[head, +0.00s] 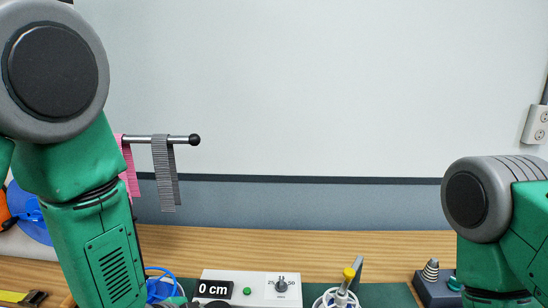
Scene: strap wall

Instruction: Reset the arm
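My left arm (90,190), green and grey, comes in from the left and points down in the foreground. I cannot see whether either gripper holds anything.
A rod (183,140) with a black end ball carries a grey strap (165,175) and a pink strap (128,170), close beside my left arm. A "0 cm" box (247,289), a white holder with a yellow-tipped tool (338,298) and a dark block (432,285) stand low in front. The middle wooden surface (300,243) is clear.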

